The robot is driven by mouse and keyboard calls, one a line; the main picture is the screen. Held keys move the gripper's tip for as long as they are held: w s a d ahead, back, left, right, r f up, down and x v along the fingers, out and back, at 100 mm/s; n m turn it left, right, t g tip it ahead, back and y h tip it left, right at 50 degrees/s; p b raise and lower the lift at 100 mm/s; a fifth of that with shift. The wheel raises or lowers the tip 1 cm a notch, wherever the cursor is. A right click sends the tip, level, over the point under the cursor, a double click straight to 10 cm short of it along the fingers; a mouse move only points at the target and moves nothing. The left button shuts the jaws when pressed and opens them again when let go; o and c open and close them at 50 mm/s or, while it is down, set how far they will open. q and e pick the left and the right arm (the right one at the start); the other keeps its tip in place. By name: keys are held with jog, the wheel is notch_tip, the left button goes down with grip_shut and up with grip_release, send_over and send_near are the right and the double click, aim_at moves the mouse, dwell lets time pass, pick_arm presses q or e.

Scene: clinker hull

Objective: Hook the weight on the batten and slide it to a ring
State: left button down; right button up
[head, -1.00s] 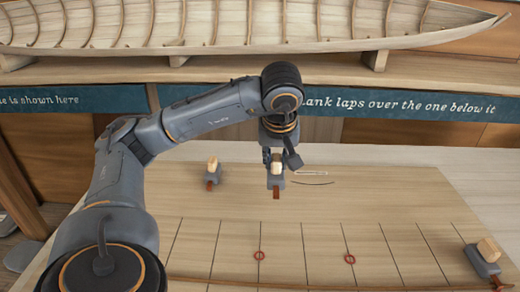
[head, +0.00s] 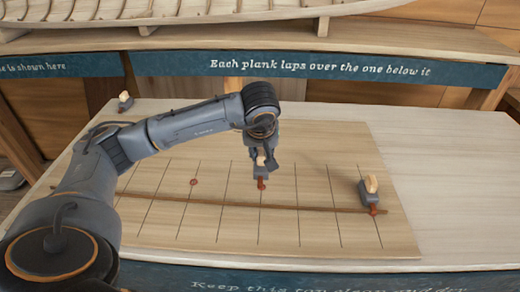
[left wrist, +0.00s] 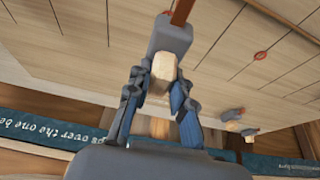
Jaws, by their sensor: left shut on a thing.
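My left gripper (head: 262,156) is shut on the wooden handle of a grey weight (head: 260,172). In the left wrist view the fingers (left wrist: 157,85) close around the pale handle of this weight (left wrist: 168,40), whose red-brown hook (left wrist: 182,12) points away. In the head view the hook (head: 262,184) is just short of the thin brown batten (head: 220,204); contact cannot be told. A red ring (head: 193,182) is marked left of the weight; a ring also shows in the left wrist view (left wrist: 261,57). My right gripper is not in view.
Another weight (head: 365,193) stands at the right, its hook at the batten. A lettered blue strip (head: 320,67) and shelf run behind.

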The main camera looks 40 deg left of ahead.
aim_at(261, 169)
pick_arm(q)
jog(key=shift+a+f+b, duration=0.2)
jog(key=shift+f+b, duration=0.15)
jog(key=shift+f, duration=0.35)
jog(key=shift+d+f+b, duration=0.1)
jog(key=shift+f+b, duration=0.2)
jog(key=shift+f, duration=0.1)
notch_tip(261, 169, down, 3)
jog(key=shift+d+f+b, duration=0.1)
jog(key=shift+f+b, duration=0.1)
jog(key=shift+b, duration=0.75)
jog(key=shift+f+b, duration=0.35)
jog(key=shift+f, duration=0.35)
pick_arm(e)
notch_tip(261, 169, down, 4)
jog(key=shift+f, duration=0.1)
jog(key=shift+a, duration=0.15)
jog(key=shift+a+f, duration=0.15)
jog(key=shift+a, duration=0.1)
pick_arm(q)
jog(key=shift+f+b, duration=0.5)
jog(key=shift+b, duration=0.3)
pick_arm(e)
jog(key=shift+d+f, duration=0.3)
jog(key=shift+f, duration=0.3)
